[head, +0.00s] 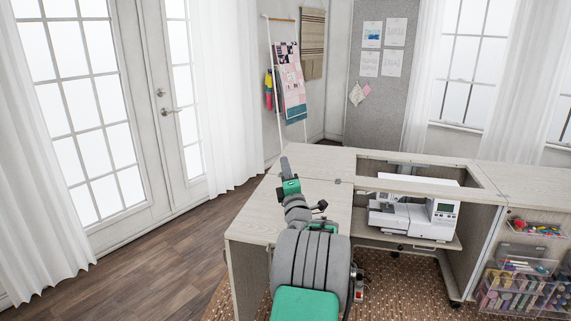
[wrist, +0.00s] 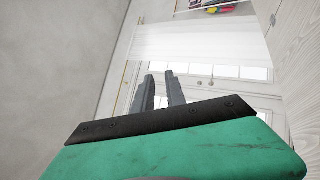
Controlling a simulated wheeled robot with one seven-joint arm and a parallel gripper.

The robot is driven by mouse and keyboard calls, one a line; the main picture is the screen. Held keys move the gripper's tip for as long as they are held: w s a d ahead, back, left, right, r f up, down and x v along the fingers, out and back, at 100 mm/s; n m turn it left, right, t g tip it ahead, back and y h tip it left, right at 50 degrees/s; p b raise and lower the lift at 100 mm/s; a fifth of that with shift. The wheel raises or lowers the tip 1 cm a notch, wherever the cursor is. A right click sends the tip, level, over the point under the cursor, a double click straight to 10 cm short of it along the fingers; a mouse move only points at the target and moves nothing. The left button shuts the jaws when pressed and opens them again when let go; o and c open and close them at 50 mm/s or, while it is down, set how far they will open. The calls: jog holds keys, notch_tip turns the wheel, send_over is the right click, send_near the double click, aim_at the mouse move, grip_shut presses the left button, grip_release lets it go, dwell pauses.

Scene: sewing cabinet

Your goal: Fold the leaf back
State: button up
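The pale wood sewing cabinet (head: 320,158) stands in the middle of the head view. A pale leaf (head: 251,219) lies flat and level with its top at the front left, with a seam and small dark hinge near its back edge. My gripper (head: 284,164) is above the left part of the cabinet, pointing up and away; I cannot tell its exact height. In the wrist view, the two grey fingers of my gripper (wrist: 160,76) have a narrow gap between them and nothing in it. A pale wood-grained surface (wrist: 297,60) runs along the right edge there. My arm hides part of the leaf.
A white sewing machine (head: 413,207) sits on a lowered shelf in the cabinet's opening. Clear storage drawers (head: 518,283) stand at the right. A ladder rack with quilts (head: 290,82) leans at the back wall. The wood floor (head: 150,265) at left is clear.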

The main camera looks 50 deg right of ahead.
jog(key=shift+w+d, duration=0.1)
grip_shut()
dwell(1.3)
jog(key=shift+c, duration=1.6)
grip_release()
jog(key=o, duration=0.3)
jog(key=b+v, duration=0.3)
jog(key=v, duration=0.4)
jog(key=shift+s+a+f, duration=0.1)
jog(key=shift+s+a, duration=0.15)
jog(key=shift+s, duration=0.05)
